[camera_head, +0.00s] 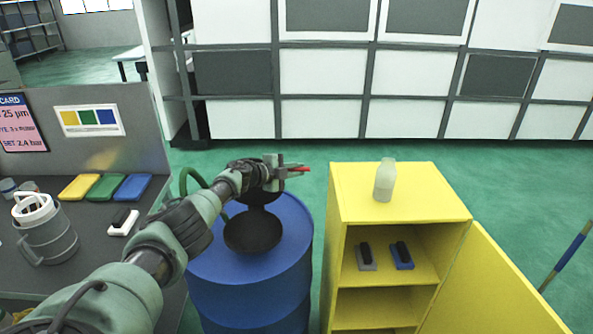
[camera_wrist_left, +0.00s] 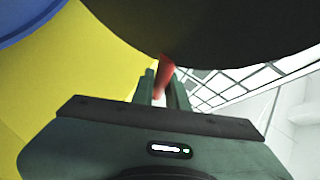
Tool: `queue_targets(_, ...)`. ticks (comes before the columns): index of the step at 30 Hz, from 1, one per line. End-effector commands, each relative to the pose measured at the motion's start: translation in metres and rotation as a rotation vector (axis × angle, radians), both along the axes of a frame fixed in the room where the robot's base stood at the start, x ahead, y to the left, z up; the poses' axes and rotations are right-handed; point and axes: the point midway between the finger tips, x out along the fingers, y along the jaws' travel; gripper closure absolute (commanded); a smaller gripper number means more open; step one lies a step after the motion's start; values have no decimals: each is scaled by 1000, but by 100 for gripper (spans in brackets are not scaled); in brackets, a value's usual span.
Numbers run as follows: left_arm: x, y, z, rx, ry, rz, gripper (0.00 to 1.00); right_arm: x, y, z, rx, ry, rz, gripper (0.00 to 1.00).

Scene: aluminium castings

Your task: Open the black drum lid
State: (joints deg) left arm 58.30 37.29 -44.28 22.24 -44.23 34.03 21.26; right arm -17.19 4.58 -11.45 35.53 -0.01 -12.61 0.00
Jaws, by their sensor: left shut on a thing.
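The blue drum (camera_head: 250,290) stands in the middle of the head view, with a round black opening (camera_head: 252,232) on its top. The black drum lid (camera_head: 262,197) is raised at the far side of the opening, mostly hidden behind my left wrist. In the left wrist view the lid (camera_wrist_left: 215,25) is a large dark disc close above the fingers. My left gripper (camera_head: 285,171) is shut on a red handle (camera_head: 300,169), which also shows between the fingers in the left wrist view (camera_wrist_left: 164,75) and reaches up to the lid. My right gripper is not in view.
A yellow cabinet (camera_head: 342,220) stands right of the drum, its door (camera_head: 490,285) open, with a pale bottle (camera_head: 384,180) on top. A dark bench (camera_head: 75,270) at left holds a grey jug (camera_head: 45,230) and coloured trays (camera_head: 105,187). Green floor is clear behind.

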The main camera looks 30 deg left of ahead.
Motion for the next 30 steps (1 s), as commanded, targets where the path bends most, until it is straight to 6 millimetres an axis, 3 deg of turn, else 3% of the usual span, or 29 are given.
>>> queue_targets(2,0,-2,0,-2,-1,-3,100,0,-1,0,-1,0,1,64)
queue_targets(3,0,-2,0,-2,-1,-3,75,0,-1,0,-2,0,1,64)
queue_targets(5,0,-2,0,-1,-1,-3,64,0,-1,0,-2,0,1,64)
queue_targets(17,-4,1,2,0,1,0,64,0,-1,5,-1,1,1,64)
queue_targets(24,-28,7,13,3,2,-3,64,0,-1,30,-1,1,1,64)
queue_targets(30,-52,12,18,3,1,-2,64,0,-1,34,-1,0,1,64)
